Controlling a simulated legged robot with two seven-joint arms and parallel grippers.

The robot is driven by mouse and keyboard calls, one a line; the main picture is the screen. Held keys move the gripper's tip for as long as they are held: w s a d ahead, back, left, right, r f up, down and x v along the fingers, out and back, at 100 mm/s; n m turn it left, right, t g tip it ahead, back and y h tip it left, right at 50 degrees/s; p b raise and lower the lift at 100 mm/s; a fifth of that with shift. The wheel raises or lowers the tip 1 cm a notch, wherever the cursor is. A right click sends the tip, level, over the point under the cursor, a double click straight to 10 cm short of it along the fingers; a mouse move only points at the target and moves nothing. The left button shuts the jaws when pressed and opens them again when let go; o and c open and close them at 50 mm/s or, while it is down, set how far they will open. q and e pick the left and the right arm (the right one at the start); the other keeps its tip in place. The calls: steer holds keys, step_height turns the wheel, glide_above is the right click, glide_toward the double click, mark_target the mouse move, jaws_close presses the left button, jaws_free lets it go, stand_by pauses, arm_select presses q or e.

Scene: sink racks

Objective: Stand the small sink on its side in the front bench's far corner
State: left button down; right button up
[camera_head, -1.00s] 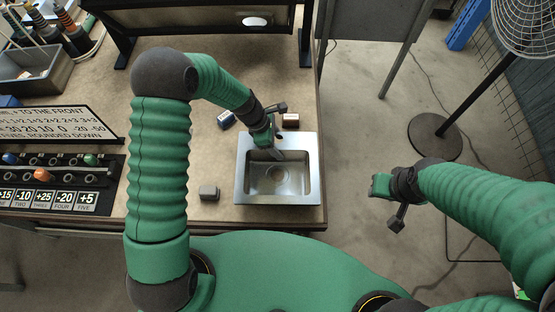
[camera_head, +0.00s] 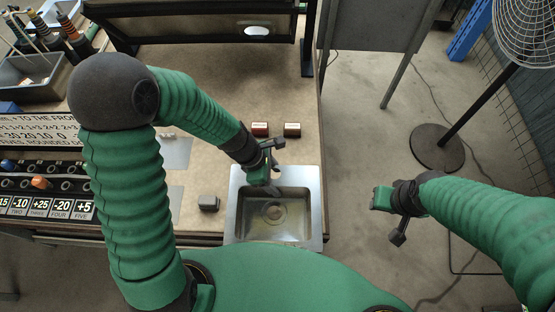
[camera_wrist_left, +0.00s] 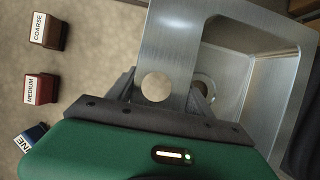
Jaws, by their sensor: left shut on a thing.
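The small sink (camera_head: 232,218) is a silver steel basin with a drain, at the bench's near right corner in the head view. Its near edge reaches past the bench's front edge; whether it is lifted cannot be told. My left gripper (camera_head: 268,178) is shut on its far rim. In the left wrist view, the fingers of my left gripper (camera_wrist_left: 165,92) sit either side of the sink's flat rim (camera_wrist_left: 170,40), around a round hole. My right gripper (camera_head: 390,208) hangs over the floor to the right, away from the sink; its jaw opening is unclear.
On the bench (camera_head: 205,225) stand a red block (camera_head: 260,129), a brown block (camera_head: 292,129) and a grey block (camera_head: 208,203). A blue block (camera_wrist_left: 31,138) shows in the left wrist view. A dark stand (camera_head: 200,30) is at the back. A numbered panel (camera_head: 45,207) is at left.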

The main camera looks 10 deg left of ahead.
mark_target(273, 202)
arm_select(q)
steer(key=s, duration=0.4)
steer(key=shift+s+d+r+b, duration=0.2)
steer(key=shift+d+b, duration=0.05)
steer(key=shift+b, duration=0.15)
steer(key=shift+s+r, duration=0.15)
steer(key=shift+s, duration=0.1)
steer(key=shift+s+r+p, duration=0.1)
steer(key=shift+r+p, duration=0.65)
steer(key=shift+p, duration=0.05)
step_height(273, 202, up, 8)
steer(key=p, duration=0.8)
steer(key=shift+r+p, duration=0.2)
steer(key=shift+p, duration=0.1)
